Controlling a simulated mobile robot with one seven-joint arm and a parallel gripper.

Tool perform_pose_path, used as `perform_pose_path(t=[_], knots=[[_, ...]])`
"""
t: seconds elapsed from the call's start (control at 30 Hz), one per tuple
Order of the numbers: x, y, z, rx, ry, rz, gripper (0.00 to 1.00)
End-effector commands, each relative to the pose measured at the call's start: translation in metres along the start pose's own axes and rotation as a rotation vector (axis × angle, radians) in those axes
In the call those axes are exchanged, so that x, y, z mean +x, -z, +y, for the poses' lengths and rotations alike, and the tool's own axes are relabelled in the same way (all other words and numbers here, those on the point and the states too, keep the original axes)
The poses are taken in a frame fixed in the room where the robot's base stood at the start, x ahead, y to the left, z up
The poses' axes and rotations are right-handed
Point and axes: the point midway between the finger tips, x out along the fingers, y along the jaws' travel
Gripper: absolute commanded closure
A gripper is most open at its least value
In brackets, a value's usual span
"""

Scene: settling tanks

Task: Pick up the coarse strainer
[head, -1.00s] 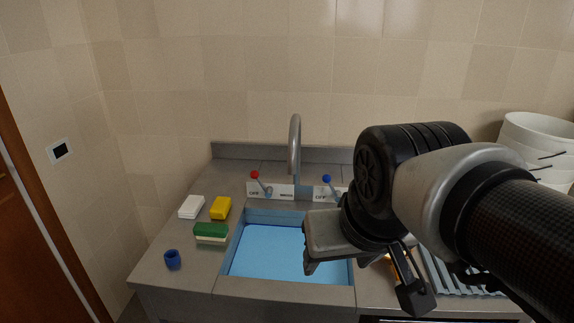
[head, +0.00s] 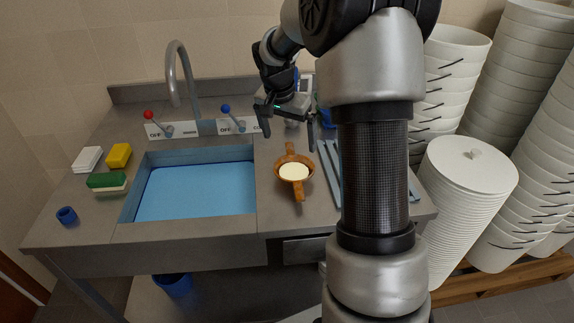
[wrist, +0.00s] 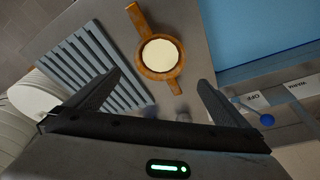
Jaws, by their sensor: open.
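The strainer (head: 282,170) looks like a round wooden-brown bowl with a pale disc inside and a handle at each end. It sits on the grey counter right of the sink. It also shows in the wrist view (wrist: 145,72), at the top middle, with its longer handle toward the top left. Whether it is the coarse one I cannot tell. My gripper (head: 288,137) is open and empty, above the counter and just behind the strainer in the head view. In the wrist view my gripper (wrist: 160,82) has its fingers spread wide, with the strainer beyond them, apart from both.
The blue-lined sink (head: 195,190) lies left of the strainer. A ribbed grey rack (wrist: 85,60) lies beside it on the other side. Levers with red (head: 149,115) and blue (head: 226,109) knobs stand behind the sink. Stacked white buckets (head: 450,80) stand at the right.

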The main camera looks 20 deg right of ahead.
Motion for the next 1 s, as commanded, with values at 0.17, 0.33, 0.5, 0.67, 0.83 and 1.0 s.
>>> perform_pose_path(t=[0.17,0.33,0.5,0.67,0.83,1.0], knots=[[0.041,-0.003,0.001,-0.003,-0.003,-0.006,0.0],[0.075,-0.002,0.001,-0.003,-0.002,-0.005,0.0],[0.093,-0.002,0.0,-0.003,0.0,-0.002,0.0],[0.104,-0.002,0.001,-0.003,-0.001,-0.003,0.0],[0.131,-0.003,0.001,-0.004,-0.002,-0.005,0.0],[0.151,-0.002,0.001,-0.003,-0.001,-0.002,0.0]])
